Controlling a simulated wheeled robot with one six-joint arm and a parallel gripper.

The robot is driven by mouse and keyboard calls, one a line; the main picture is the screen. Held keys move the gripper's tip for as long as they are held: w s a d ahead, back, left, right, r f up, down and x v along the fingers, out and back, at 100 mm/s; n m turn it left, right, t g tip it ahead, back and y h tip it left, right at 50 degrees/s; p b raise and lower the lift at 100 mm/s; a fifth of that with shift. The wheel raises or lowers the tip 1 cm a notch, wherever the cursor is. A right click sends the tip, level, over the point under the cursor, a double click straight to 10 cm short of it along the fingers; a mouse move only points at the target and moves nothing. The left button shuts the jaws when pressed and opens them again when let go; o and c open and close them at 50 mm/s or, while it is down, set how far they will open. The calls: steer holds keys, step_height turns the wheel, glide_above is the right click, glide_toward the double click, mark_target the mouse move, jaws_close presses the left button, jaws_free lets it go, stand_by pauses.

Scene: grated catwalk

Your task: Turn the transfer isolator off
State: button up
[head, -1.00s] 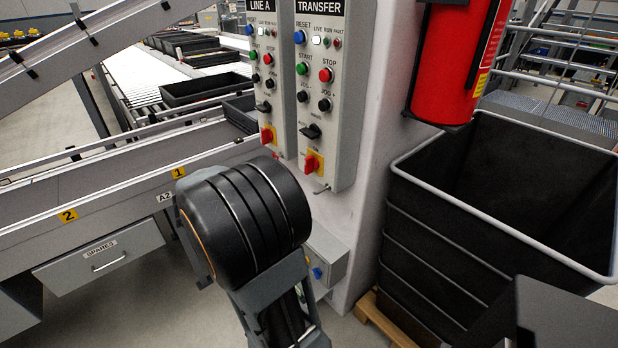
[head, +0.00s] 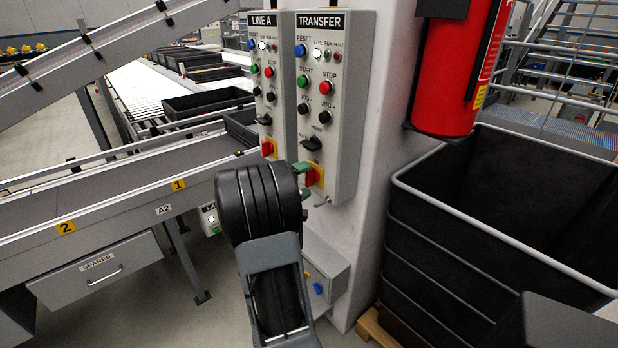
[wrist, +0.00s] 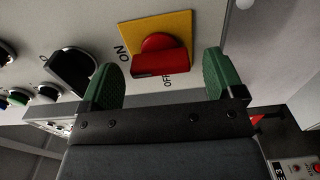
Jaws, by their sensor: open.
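The transfer panel (head: 325,100) shows in the head view, with its red isolator handle (head: 312,178) on a yellow plate near the bottom. In the wrist view the red handle (wrist: 160,58) sits on the yellow plate (wrist: 178,24), with ON to the left and OFF below. My gripper (head: 304,181) is open at the handle. Its green fingers stand either side of the handle in the wrist view (wrist: 160,80), with gaps to both. The handle's exact setting is hard to tell.
The LINE A panel (head: 268,85) with a similar red handle (head: 267,148) stands close on the left. A black selector (wrist: 72,68) sits beside the left finger. A red extinguisher (head: 455,80) and a black bin (head: 450,225) stand to the right.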

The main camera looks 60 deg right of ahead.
steer(key=shift+x, duration=1.1)
steer(key=c, duration=0.9)
